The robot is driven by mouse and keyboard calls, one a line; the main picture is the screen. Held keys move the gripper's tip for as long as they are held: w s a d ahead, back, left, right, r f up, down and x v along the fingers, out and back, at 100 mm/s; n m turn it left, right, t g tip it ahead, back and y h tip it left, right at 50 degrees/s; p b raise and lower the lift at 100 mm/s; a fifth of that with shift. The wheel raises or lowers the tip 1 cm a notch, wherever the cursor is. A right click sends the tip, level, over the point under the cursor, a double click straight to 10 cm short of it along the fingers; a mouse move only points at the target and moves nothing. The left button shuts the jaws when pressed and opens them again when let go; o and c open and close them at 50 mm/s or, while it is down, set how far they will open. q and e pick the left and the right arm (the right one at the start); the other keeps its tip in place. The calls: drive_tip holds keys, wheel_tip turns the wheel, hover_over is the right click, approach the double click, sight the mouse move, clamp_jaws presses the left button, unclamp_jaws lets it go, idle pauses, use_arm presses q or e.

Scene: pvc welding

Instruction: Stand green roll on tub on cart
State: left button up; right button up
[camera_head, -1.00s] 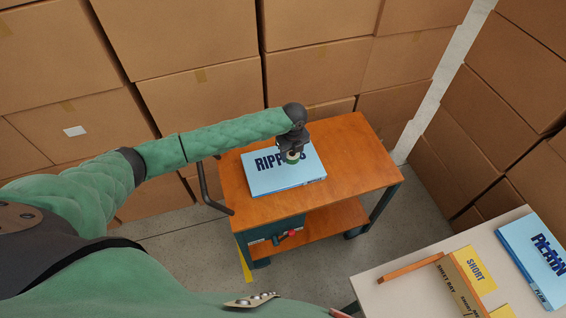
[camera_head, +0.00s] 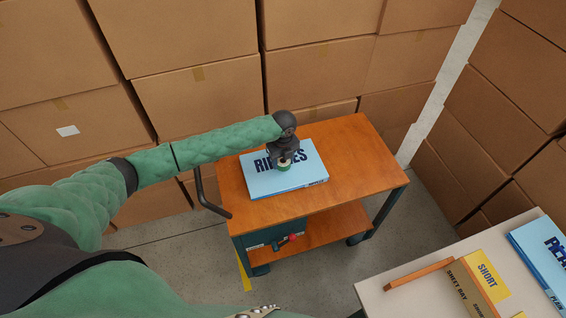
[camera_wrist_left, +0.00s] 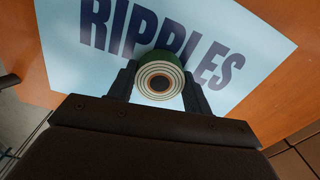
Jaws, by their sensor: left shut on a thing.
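The green roll (camera_head: 284,168) is held in my left gripper (camera_head: 285,161), over the flat light-blue RIPPLES box (camera_head: 262,186). The box lies on the orange-brown top of the cart (camera_head: 362,170); I see no other shape like a tub there. In the left wrist view the roll (camera_wrist_left: 160,82) shows its ringed end face and dark core between the two fingers, with its green side beyond. The box (camera_wrist_left: 255,35) lies behind it, and the roll covers part of the lettering. I cannot tell whether the roll touches the box. My right gripper is not in view.
Stacked cardboard boxes (camera_head: 190,100) wall in the cart behind and at right. A pale table (camera_head: 400,300) at lower right holds a brown bar (camera_head: 420,272), a yellow-topped SHORT box (camera_head: 487,278) and another blue box (camera_head: 545,255). The cart top's right side is clear.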

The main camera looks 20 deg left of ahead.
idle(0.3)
use_arm(q)
drive_tip(key=o, duration=0.9)
drive_tip(key=shift+f, duration=0.1)
drive_tip(key=shift+o, duration=0.2)
